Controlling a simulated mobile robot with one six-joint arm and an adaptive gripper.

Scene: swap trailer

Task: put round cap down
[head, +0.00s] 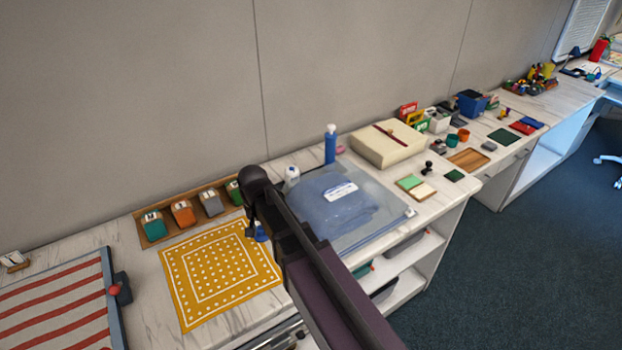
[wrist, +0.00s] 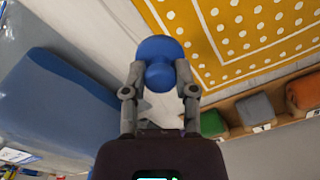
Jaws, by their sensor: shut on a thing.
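In the wrist view, a blue round cap (wrist: 160,49) with a knob sits between the fingertips of my gripper (wrist: 160,88). My gripper is shut on it. In the head view, a bit of the blue cap (head: 261,233) shows beside my gripper (head: 254,228), near the right edge of a yellow dotted cloth (head: 193,277). The cloth also shows at the upper right of the wrist view (wrist: 240,35). My arm hides part of the counter there. I cannot tell how high the cap is above the counter.
A wooden rack with several coloured blocks, one orange (head: 182,213), stands behind the cloth. A bag of blue fabric (head: 330,205) lies to the right, with a blue bottle (head: 330,144) behind it. A red-striped board (head: 60,308) is at the left. Bare counter shows around the cloth.

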